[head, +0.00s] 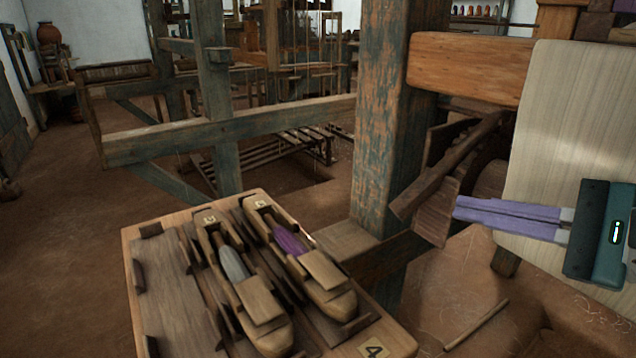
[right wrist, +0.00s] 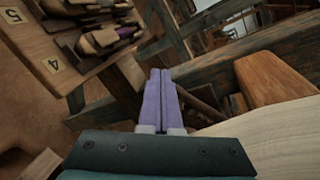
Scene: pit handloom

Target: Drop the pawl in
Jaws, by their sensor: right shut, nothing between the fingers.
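A dark wooden bar (head: 455,163), which looks like the pawl, slants down to the left beside the blue-painted post. Its lower end is by the post, and its upper end is close to a dark wooden wheel-like part (head: 491,181), probably the ratchet. I cannot tell whether the bar sits in a tooth. My right gripper (head: 457,208) comes in from the right, its purple fingers closed together and empty. The tips are at the wooden pieces below the bar; touching or apart is unclear. The closed fingers also show in the right wrist view (right wrist: 160,74). My left gripper is not in view.
The thick post (head: 388,120) and an orange-brown beam (head: 468,66) bound the space around the bar. A pale cloth-covered roll (head: 560,120) is behind my right gripper. A wooden tray (head: 165,280) with two shuttles stands at front left. A stick (head: 476,325) lies below.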

